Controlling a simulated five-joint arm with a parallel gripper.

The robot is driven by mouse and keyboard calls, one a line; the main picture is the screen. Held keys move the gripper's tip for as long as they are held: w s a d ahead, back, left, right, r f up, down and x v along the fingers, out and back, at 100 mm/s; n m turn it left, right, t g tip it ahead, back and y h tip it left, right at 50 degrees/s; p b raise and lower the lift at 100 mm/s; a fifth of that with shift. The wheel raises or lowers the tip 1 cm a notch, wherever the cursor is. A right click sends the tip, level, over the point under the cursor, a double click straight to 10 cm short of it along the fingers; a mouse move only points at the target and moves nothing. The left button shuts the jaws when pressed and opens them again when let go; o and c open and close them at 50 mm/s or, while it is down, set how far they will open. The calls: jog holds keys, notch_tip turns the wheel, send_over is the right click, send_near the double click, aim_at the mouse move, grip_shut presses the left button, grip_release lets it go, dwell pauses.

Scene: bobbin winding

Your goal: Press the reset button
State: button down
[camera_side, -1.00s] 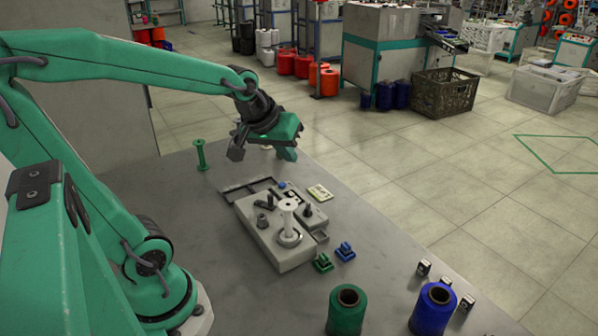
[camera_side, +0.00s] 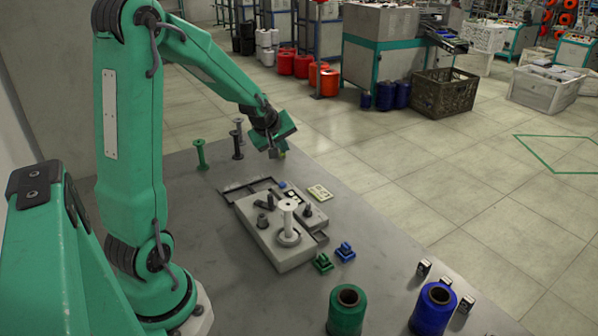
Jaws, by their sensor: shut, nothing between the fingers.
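My gripper (camera_side: 275,153) is shut with its tips low over the far edge of the grey table, behind the winder. A small yellow-green thing (camera_side: 282,154) shows right beside the fingertips; I cannot tell whether they touch it. A small blue knob (camera_side: 282,185) sits behind the grey winder (camera_side: 268,243), nearer the camera than my gripper. A pale panel with small round marks (camera_side: 320,192) lies to the right of the knob. I cannot tell from this view which of these is the reset button. A white bobbin (camera_side: 288,207) stands on the winder.
Green (camera_side: 201,155), black (camera_side: 237,145) and grey (camera_side: 239,126) bobbins stand left of my gripper. Green (camera_side: 347,312) and blue (camera_side: 434,308) thread cones stand at the front. Green (camera_side: 322,263) and blue (camera_side: 345,252) clips lie right of the winder. The table's left part is clear.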

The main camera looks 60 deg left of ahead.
aim_at(281, 185)
jog(key=shift+a+f+n, duration=0.4)
jog(key=shift+a+f, duration=0.1)
jog(key=shift+a, duration=0.25)
jog(key=shift+f, duration=0.15)
jog(key=shift+f, duration=4.25)
jog(key=shift+f, duration=0.9)
jog(key=shift+r, duration=0.9)
jog(key=shift+r, duration=2.55)
